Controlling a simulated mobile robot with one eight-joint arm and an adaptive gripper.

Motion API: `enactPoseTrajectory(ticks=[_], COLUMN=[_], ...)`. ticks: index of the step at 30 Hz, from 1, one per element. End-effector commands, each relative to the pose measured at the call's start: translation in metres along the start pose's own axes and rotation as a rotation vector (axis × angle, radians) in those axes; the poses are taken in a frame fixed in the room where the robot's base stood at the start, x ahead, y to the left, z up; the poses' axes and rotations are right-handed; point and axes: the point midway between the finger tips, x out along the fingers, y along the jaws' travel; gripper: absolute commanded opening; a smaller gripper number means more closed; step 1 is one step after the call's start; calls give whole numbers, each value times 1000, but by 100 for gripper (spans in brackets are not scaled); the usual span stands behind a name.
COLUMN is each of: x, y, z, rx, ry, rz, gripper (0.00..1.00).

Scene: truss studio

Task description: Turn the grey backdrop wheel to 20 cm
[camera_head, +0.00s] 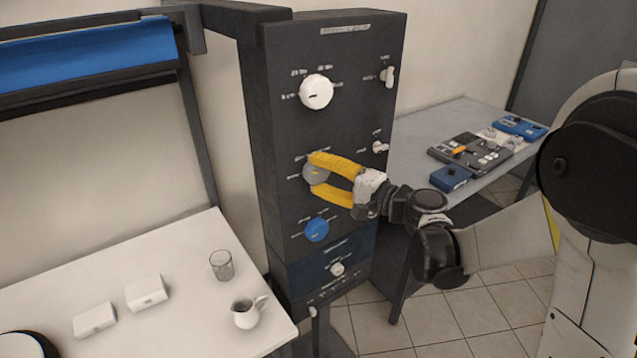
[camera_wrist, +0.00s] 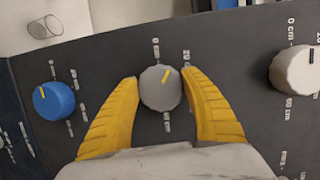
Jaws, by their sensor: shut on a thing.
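The grey backdrop wheel (camera_head: 314,173) is on the front of a tall dark panel, between a white wheel above and a blue wheel below. It also shows in the wrist view (camera_wrist: 160,92). Its yellow mark points up and slightly right there, between the 0 cm label and the label that looks like 20 cm. My gripper (camera_head: 326,175) is shut on the grey wheel, with one yellow finger on each side; in the wrist view the gripper (camera_wrist: 161,84) straddles it. Some small labels are too blurred to read.
The white wheel (camera_head: 316,92) and blue wheel (camera_head: 316,229) are close above and below. Small white switches (camera_head: 380,147) line the panel's right side. A white table (camera_head: 190,250) with a glass (camera_head: 221,265) and a jug (camera_head: 248,311) stands at left.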

Motion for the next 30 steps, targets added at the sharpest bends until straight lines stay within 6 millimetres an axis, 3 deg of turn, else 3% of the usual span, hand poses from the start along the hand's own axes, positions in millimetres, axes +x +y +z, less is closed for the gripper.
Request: enactPoseTrajectory(ticks=[15, 30], x=[0, 0], y=[-1, -4], z=[-2, -2], rx=[372, 476], ry=[-21, -28], rz=[-120, -153], gripper=[23, 23])
